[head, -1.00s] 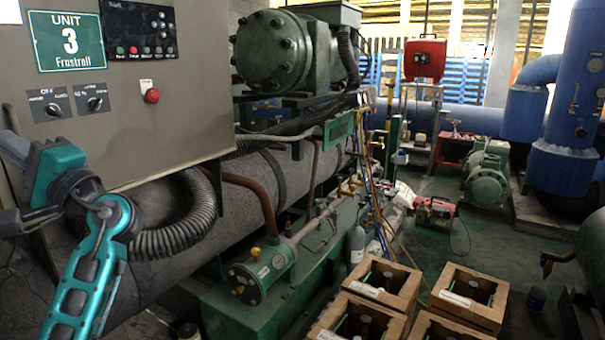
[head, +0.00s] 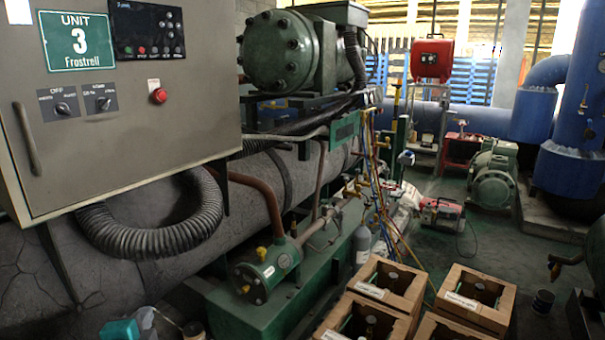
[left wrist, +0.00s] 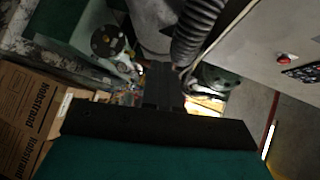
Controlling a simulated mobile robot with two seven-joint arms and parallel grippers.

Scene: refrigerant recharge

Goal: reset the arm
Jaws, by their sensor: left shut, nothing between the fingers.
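Only a small teal and light grey piece of my left arm shows at the bottom left edge of the head view. In the left wrist view my left gripper (left wrist: 160,85) appears as dark fingers close together beyond a black bar and the teal hand. It is shut and empty. It points toward the dim machinery, with a ribbed hose (left wrist: 197,30) just beyond it and apart, as far as I can tell. My right gripper is not in view.
The grey control cabinet (head: 120,110) with the Unit 3 sign overhangs the left. A green compressor (head: 280,52) and a large dark pipe stand behind. Open cardboard boxes (head: 470,300) with cylinders are at the bottom middle.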

